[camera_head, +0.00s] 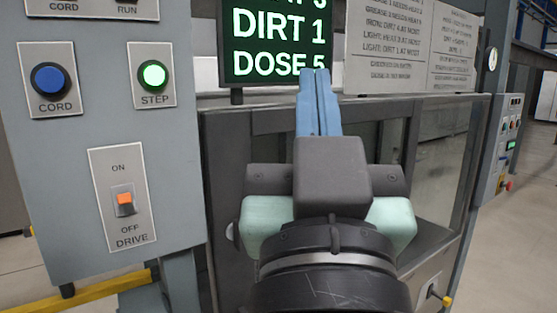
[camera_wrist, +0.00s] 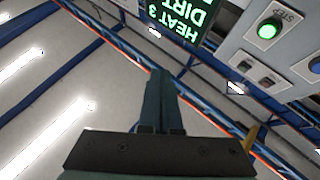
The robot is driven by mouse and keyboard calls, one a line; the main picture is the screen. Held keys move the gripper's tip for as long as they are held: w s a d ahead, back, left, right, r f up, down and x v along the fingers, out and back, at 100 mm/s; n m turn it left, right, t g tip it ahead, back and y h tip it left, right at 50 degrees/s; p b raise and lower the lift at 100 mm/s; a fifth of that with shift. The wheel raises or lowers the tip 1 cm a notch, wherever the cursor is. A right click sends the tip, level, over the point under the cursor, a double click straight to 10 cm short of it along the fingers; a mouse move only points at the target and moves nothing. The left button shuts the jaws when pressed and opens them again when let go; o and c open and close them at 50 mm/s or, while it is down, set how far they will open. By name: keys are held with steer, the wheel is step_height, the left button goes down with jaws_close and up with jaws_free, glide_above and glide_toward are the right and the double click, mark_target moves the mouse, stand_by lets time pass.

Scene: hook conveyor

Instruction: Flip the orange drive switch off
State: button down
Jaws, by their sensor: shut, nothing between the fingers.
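The orange drive switch (camera_head: 124,201) sits on a pale plate (camera_head: 118,238) marked ON above, OFF and DRIVE below, low on the grey control panel at left in the head view. Its orange face is toward the upper part and a dark part shows below; I cannot tell for sure which way it is set. My gripper (camera_head: 318,74) has its blue fingers together, pointing up and away, empty, to the right of the panel and apart from the switch. In the wrist view the gripper (camera_wrist: 160,78) also shows shut; the drive switch is not seen there.
Above the switch are a blue CORD button (camera_head: 52,78) and a lit green STEP button (camera_head: 153,75). A display (camera_head: 277,40) reads DIRT 1, DOSE 5. A dark-framed glazed cabinet (camera_head: 440,150) stands behind my gripper. A yellow bar (camera_head: 75,300) runs below the panel.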

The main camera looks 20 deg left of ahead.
steer(key=a+f+n+g+y+p, duration=0.25)
steer(key=a+n+g+y, duration=0.2)
steer(key=a+g, duration=0.4)
steer(key=n+g+y+p, duration=0.3)
steer(key=g, duration=0.2)
glide_toward(115, 151)
steer(key=v, duration=0.3)
steer(key=shift+s+f+t+h, duration=0.1)
steer(key=shift+s+t+h, duration=0.15)
steer(key=shift+s, duration=0.05)
steer(key=shift+a, duration=0.1)
steer(key=p+x, duration=0.3)
steer(key=x, duration=0.7)
steer(key=shift+w+a+p, duration=0.1)
steer(key=shift+a+p, duration=0.05)
steer(key=shift+p, duration=0.25)
steer(key=shift+s+d+f+m, duration=0.15)
steer(key=shift+d+f, duration=0.1)
steer(key=shift+f, duration=0.25)
steer(key=shift+s+d+f+m, duration=0.1)
steer(key=shift+s+d+f, duration=0.15)
steer(key=shift+f, duration=0.25)
steer(key=shift+s+d+f, duration=0.1)
steer(key=shift+d+f, duration=0.05)
steer(key=shift+f, duration=0.25)
steer(key=shift+s+d+f, duration=0.1)
steer(key=shift+d+f, duration=0.1)
steer(key=shift+f, duration=0.25)
steer(key=shift+f, duration=0.1)
